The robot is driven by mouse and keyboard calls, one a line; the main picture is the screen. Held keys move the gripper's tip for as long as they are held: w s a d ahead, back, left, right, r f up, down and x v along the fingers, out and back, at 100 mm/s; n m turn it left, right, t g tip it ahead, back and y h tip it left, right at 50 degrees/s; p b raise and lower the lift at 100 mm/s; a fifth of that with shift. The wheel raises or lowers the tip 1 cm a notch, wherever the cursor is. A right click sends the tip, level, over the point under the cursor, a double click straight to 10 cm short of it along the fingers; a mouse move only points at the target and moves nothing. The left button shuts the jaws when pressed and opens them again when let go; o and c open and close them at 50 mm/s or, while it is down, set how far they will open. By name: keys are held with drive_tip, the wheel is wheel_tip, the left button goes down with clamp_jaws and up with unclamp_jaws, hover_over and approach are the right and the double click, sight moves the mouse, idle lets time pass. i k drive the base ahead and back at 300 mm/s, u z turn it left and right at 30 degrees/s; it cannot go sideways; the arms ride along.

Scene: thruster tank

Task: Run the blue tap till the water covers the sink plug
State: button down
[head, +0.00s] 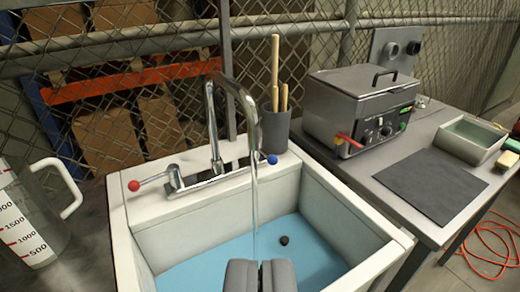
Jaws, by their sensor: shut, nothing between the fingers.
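The white sink (355,215) holds pale blue water (205,268) over its floor. The small black sink plug (284,240) shows at the back of the basin; I cannot tell whether the water covers its top. The blue tap (272,159) is a round knob on the right of the chrome mixer, behind the basin. The curved chrome spout (212,110) stands over the basin, and a thin clear stream (255,205) falls from it. My gripper (260,268) is shut and empty at the bottom centre, in front of the plug and the tap.
A red tap (133,185) is on the mixer's left. A grey pot of wooden sticks (275,130) stands behind the blue tap. A measuring jug (30,215) is at left. A lidded metal bath (360,105), dark mat (430,185) and tray (465,138) are on the right bench.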

sight(272, 160)
drive_tip(key=u, duration=0.8)
drive_tip(key=i, duration=0.45)
drive_tip(key=z, duration=0.55)
